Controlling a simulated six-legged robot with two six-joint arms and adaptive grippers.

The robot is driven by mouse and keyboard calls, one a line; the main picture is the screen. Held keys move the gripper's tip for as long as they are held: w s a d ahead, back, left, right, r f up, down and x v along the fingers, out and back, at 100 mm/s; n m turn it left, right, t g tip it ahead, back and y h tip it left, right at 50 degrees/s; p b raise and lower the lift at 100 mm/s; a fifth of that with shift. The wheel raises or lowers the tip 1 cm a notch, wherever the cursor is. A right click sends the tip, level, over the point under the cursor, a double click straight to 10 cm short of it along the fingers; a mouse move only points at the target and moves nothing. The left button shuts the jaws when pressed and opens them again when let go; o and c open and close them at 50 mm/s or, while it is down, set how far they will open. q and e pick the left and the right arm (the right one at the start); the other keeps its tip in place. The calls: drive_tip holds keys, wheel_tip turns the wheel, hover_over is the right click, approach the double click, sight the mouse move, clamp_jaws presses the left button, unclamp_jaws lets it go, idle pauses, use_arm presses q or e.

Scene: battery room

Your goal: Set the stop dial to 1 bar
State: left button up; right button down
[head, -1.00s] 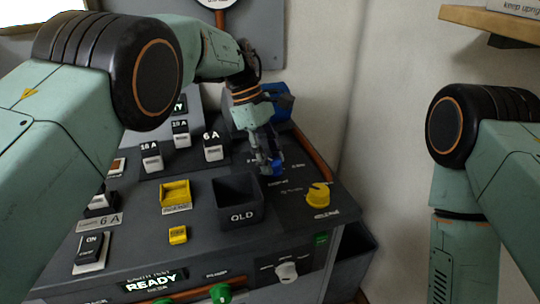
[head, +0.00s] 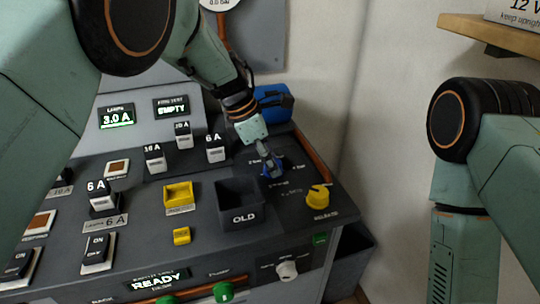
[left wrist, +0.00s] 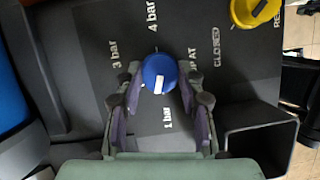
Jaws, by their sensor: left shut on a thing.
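The blue stop dial (head: 271,174) sits on the right part of the dark console top, ringed by white labels. My left gripper (head: 268,160) reaches down on it. In the left wrist view the round blue dial (left wrist: 160,68) is between the two fingertips of my left gripper (left wrist: 160,78), which is shut on it. The dial's white mark points down the picture, roughly toward the "1 bar" label (left wrist: 167,118). "3 bar" and "4 bar" labels lie on the far side. The fingers may hide another label. My right gripper is out of view.
A yellow knob (head: 318,196) stands to the right of the open "OLD" bin (head: 241,222). A blue object (head: 273,103) is behind the dial. Several fuses and switches fill the console's left. A display (head: 117,118) reads 3.0 A. A wooden shelf (head: 490,28) is at upper right.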

use_arm(q)
drive_tip(key=shift+w+d+r+n+t, duration=0.1)
drive_tip(key=shift+r+n+t, duration=0.1)
drive_tip(key=shift+n+t, duration=0.15)
idle(0.3)
drive_tip(key=o, duration=0.9)
drive_tip(key=shift+c, duration=0.2)
drive_tip(key=o, duration=0.3)
drive_tip(key=shift+f, duration=0.1)
drive_tip(key=v, duration=1.2)
